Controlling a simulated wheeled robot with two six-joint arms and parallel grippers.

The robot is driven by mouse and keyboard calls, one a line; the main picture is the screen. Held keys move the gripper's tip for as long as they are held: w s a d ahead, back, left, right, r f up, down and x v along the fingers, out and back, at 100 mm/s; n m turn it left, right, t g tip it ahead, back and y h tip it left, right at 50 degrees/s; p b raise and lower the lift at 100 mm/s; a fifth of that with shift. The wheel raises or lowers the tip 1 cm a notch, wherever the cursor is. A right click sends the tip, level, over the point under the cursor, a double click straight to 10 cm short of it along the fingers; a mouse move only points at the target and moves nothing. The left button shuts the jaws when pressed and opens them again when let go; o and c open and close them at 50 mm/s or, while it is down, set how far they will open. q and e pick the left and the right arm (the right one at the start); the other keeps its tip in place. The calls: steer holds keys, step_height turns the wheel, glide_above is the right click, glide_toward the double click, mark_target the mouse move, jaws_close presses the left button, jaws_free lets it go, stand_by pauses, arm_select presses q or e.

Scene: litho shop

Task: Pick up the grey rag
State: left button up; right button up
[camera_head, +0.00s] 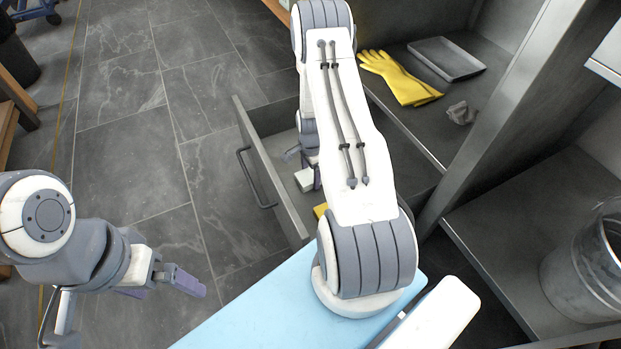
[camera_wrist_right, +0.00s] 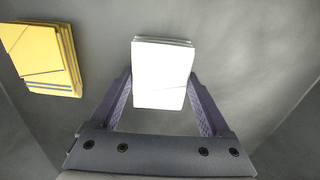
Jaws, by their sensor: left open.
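The grey rag (camera_head: 461,112) is a small crumpled piece on the dark shelf at the upper right in the head view. It is not in the right wrist view. My right gripper (camera_head: 312,172) is down in the open drawer, mostly hidden by its arm, well left of the rag. In the right wrist view its fingers (camera_wrist_right: 161,75) stand apart on either side of a white stack (camera_wrist_right: 163,88); I cannot tell whether they touch it. My left gripper (camera_head: 165,287) is open and empty above the floor at the lower left, far from the rag.
Yellow gloves (camera_head: 400,78) and a grey tray (camera_head: 446,58) lie near the rag. The drawer (camera_head: 262,165) is pulled out and also holds a yellow stack (camera_wrist_right: 45,58). An upright panel (camera_head: 490,110) borders the shelf on the right. A metal bucket (camera_head: 585,270) stands at right.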

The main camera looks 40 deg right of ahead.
mark_target(311, 175)
steer(key=c, duration=0.6)
steer(key=shift+o, duration=0.2)
steer(key=shift+r+p, duration=0.45)
steer(key=shift+r, duration=0.1)
step_height(311, 175, up, 4)
steer(key=p, duration=0.3)
steer(key=s+d+r+p, duration=0.6)
steer(key=s, duration=0.3)
steer(key=shift+s, duration=0.4)
